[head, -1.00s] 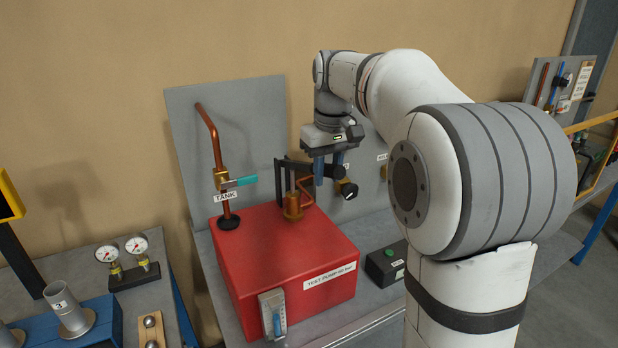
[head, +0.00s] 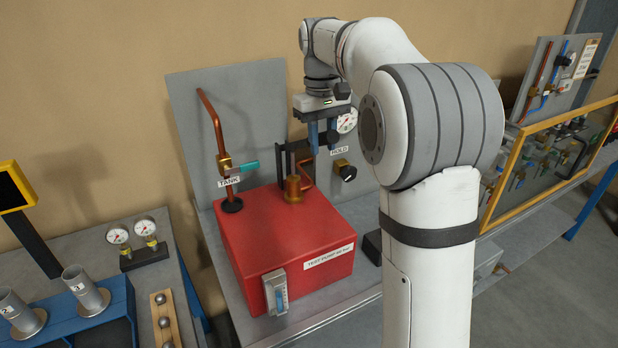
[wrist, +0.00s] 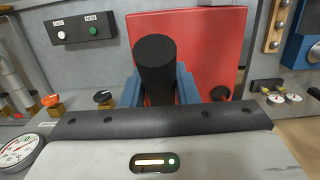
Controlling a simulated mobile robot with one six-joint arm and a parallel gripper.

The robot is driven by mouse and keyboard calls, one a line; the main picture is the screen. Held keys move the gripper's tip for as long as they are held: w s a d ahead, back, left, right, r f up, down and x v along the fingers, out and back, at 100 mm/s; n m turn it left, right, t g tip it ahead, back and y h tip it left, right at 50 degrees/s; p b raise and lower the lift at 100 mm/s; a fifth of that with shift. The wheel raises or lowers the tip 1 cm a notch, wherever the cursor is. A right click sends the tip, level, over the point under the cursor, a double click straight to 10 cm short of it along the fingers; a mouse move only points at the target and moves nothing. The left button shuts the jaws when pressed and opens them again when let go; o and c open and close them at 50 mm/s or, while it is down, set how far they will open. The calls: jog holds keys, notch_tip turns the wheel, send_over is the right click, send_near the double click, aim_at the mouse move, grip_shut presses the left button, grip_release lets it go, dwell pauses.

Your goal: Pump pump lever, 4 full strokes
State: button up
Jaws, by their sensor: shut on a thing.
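The red test pump box (head: 272,238) stands on the grey bench, with a brass pump post (head: 294,188) and a dark lever bracket (head: 283,160) on top. My gripper (head: 322,148) is above the right of the bracket, its blue fingers pointing down. In the wrist view, the black cylindrical grip of the pump lever (wrist: 155,62) sits between the blue fingers of my gripper (wrist: 160,85), which are shut on it. Much of the lever is hidden by the fingers in the head view.
A copper pipe with a teal-handled TANK valve (head: 245,167) rises left of the post. A HOLD valve knob (head: 347,173) and a gauge (head: 347,120) are on the panel to the right. A button box (wrist: 82,32) shows in the wrist view.

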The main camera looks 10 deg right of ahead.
jog(key=s+f+t+y+b, duration=0.1)
jog(key=s+f+t+b, duration=0.1)
jog(key=f+b, duration=0.5)
jog(key=s+d+f+t+y+b, duration=0.1)
jog(key=f+t+b, duration=0.3)
jog(key=b, duration=1.4)
notch_tip(320, 180, down, 4)
jog(key=shift+s+r+b, duration=0.2)
jog(key=shift+s+b, duration=0.1)
jog(key=shift+s, duration=0.1)
jog(key=shift+d, duration=0.1)
jog(key=o, duration=0.8)
jog(key=shift+w, duration=0.1)
jog(key=shift+o, duration=1.2)
jog(key=shift+c, duration=0.2)
